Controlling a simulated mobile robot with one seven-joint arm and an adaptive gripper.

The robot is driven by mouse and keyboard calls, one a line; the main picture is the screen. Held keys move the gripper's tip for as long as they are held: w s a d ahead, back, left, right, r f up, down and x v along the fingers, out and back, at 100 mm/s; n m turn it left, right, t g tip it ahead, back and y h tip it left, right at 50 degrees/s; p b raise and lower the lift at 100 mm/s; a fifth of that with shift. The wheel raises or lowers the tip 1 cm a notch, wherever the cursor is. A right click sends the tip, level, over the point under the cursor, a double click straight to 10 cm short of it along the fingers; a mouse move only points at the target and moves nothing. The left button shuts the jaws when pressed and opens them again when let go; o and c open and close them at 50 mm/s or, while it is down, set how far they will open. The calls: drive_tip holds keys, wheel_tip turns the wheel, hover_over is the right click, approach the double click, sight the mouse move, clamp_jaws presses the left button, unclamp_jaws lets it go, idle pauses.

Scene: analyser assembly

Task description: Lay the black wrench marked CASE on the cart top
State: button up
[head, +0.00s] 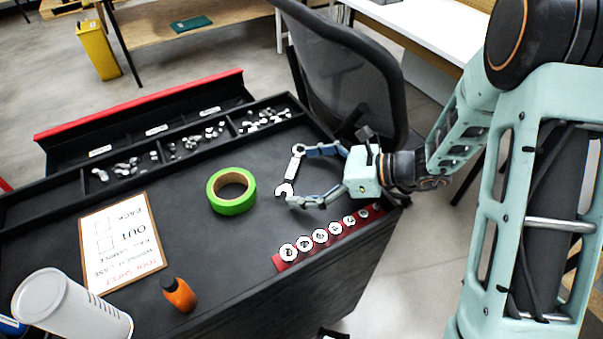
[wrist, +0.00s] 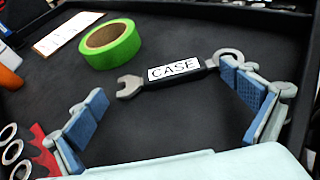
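The wrench marked CASE (wrist: 174,70) has a black handle, a white label and grey metal ends. It lies on the black cart top (head: 235,245), label up, and also shows in the head view (head: 293,169). My gripper (head: 302,177) is open, low over the cart top, with its fingers spread wide. In the wrist view the wrench lies just ahead of my gripper (wrist: 165,85). Its ring end is close to the right fingertip; I cannot tell whether they touch. Its open jaw points left, apart from the left finger.
A green tape roll (head: 231,191) lies left of the wrench. A red rack of round sockets (head: 320,237) runs along the near edge. A clipboard (head: 122,243), an orange-handled tool (head: 179,294) and a white canister (head: 70,305) are further left. Bins of small parts (head: 190,139) line the back.

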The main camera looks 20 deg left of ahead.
drive_tip(key=shift+r, duration=0.2)
drive_tip(key=p+v, duration=0.1)
drive_tip(key=v, duration=1.1)
drive_tip(key=shift+a, duration=0.1)
